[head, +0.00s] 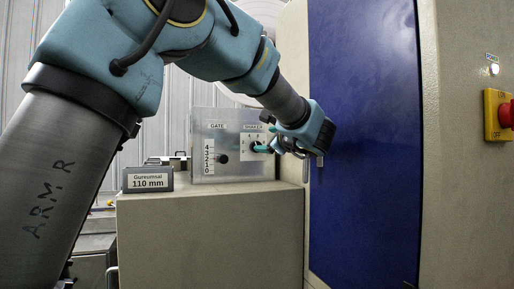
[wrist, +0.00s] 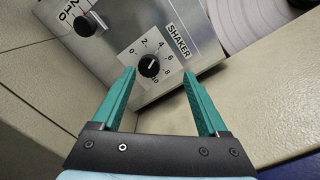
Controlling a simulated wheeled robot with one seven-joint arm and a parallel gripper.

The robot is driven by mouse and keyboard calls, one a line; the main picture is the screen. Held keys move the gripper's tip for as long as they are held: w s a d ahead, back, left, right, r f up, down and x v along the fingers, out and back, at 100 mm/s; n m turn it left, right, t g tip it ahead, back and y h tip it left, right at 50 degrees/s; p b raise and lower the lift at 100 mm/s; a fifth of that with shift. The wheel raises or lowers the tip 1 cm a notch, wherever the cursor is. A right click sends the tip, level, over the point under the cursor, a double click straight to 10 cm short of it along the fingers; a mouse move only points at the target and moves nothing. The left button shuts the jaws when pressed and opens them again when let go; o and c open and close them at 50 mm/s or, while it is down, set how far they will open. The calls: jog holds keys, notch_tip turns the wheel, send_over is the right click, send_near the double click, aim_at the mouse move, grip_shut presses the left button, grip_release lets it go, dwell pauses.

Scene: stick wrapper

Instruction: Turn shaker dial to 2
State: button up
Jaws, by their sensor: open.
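The shaker dial (wrist: 149,66) is a round black knob on a white scale plate with numbers from 0 to 10, under the label SHAKER. Its pointer is too small to read surely. In the head view the shaker dial (head: 254,146) is partly hidden by my gripper (head: 268,149), which reaches in from the right. In the wrist view my gripper (wrist: 159,72) is open, with its teal fingers on either side of the dial. The fingers look apart from the knob, and nothing is held.
The metal control panel (head: 202,171) stands on a beige cabinet (head: 210,235). A black GATE knob (head: 222,158) sits left of the dial. A sign reading 110 mm (head: 148,179) is farther left. A blue door (head: 362,120) and a red emergency button (head: 506,114) are at right.

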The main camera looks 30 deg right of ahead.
jog(key=w+f+p, duration=0.2)
jog(key=w, duration=0.5)
jog(key=shift+w+d+f+p, duration=0.15)
jog(key=shift+w+d+p, duration=0.05)
jog(key=shift+d+p, duration=0.15)
grip_shut()
